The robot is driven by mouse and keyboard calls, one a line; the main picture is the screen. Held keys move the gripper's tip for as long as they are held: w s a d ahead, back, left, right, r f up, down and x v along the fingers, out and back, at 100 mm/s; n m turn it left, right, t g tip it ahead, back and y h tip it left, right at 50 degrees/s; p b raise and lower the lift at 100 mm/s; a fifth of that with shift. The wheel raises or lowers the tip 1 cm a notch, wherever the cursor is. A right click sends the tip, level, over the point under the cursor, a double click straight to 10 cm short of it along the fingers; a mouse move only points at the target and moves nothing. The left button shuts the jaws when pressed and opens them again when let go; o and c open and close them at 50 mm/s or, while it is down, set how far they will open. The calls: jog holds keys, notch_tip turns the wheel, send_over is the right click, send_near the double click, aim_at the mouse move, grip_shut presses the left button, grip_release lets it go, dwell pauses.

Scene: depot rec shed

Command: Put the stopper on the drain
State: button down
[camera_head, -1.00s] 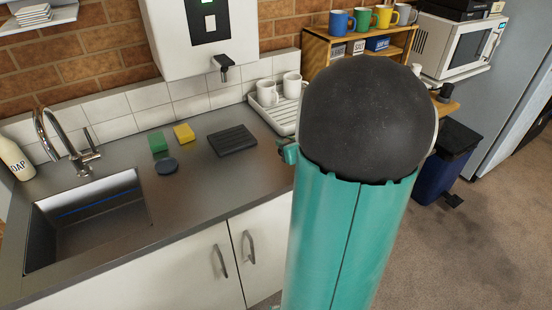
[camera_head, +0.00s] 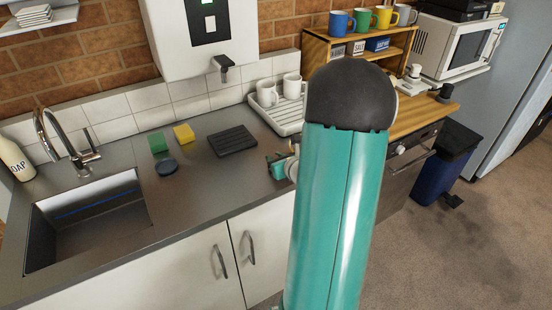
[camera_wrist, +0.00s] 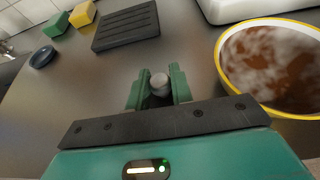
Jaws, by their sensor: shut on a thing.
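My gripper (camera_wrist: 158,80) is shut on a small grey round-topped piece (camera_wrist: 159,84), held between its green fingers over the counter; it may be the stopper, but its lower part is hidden. In the head view my gripper (camera_head: 281,165) is partly hidden by my arm, near the counter's front edge, right of the black ribbed mat. A dark blue round disc (camera_head: 167,166) lies on the counter beside the sink (camera_head: 88,215); the disc also shows in the wrist view (camera_wrist: 42,56). The drain is not visible in the sink.
A green sponge (camera_head: 158,142), a yellow sponge (camera_head: 184,134) and the ribbed mat (camera_head: 232,140) lie between gripper and sink. A yellow-rimmed vessel with brown contents (camera_wrist: 222,62) is close right of my gripper. The tap (camera_head: 75,150) rises behind the sink.

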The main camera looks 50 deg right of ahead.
jog(key=shift+f, duration=0.15)
jog(key=c, duration=1.2)
grip_release()
jog(key=shift+c, duration=0.2)
jog(key=shift+r, duration=0.25)
jog(key=v, duration=1.2)
